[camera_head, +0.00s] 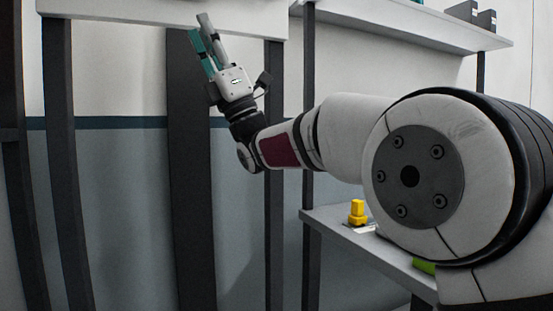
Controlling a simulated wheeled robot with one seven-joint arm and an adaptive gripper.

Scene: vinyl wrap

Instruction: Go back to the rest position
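My gripper (199,25) is raised at the upper left of the head view, its fingers pointing up and slightly left. One finger looks grey and a teal strip runs alongside it; I cannot tell whether the teal strip is a finger or something held. The gap between the fingertips is not clear from this angle. The fingertips overlap the front edge of a white upper shelf (110,10) in the picture; whether they touch it I cannot tell. My arm reaches in from the right, its large joint filling the right side.
Dark upright posts (190,180) stand behind and left of my gripper. A lower right shelf (335,222) holds a yellow object (357,212); a green thing (424,267) shows beneath my arm. An upper right shelf (420,22) carries dark grey bins (486,20).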

